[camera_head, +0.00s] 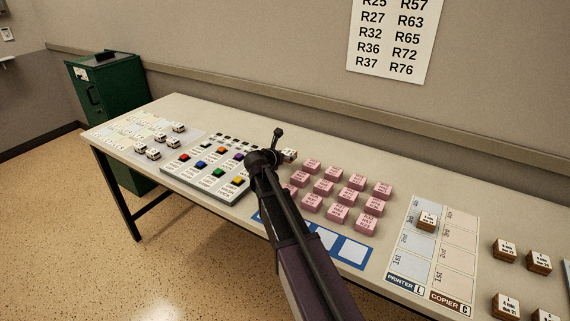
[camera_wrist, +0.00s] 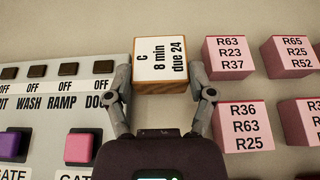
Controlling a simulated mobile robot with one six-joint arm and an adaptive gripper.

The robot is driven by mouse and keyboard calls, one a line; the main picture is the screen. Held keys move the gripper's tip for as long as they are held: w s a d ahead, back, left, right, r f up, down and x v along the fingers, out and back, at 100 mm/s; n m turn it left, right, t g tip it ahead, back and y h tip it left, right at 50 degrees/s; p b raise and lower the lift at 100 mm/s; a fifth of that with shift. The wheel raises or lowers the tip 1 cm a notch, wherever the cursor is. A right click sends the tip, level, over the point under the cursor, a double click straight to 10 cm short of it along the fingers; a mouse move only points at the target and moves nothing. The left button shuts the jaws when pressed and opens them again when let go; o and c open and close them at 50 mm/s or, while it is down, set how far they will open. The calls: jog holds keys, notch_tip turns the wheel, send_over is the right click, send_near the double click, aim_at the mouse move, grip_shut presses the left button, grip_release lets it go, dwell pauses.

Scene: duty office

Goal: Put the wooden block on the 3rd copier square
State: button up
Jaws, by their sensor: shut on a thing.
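The wooden block (camera_wrist: 163,62) has a white top reading "C 8 min due 24". In the wrist view it sits between the two fingers of my gripper (camera_wrist: 163,95), which is shut on it. In the head view only a bit of the block (camera_head: 290,154) shows past my gripper (camera_head: 277,155), above the back of the table by the button panel. Whether it touches the table is hard to tell. The copier column (camera_head: 452,297) is the right column of a card at the table's right part. Its squares, including the third (camera_head: 460,238), look empty.
A wooden block (camera_head: 427,221) stands in the printer column. Several more wooden blocks (camera_head: 504,248) stand at the right. Pink blocks (camera_head: 338,212) fill the table between my gripper and the card. A button panel (camera_head: 208,167) lies left of my gripper.

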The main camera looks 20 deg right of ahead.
jog(key=shift+f+b, duration=1.45)
jog(key=shift+f, duration=0.2)
jog(key=o, duration=1.1)
jog(key=shift+f, duration=0.1)
jog(key=shift+s+a+r+p, duration=0.3)
jog(key=shift+s+a+r, duration=0.05)
jog(key=shift+a+r, duration=0.1)
jog(key=p+v, duration=0.4)
jog(key=v, duration=0.6)
jog(key=shift+s+a+r, duration=0.15)
jog(key=shift+s+a, duration=0.1)
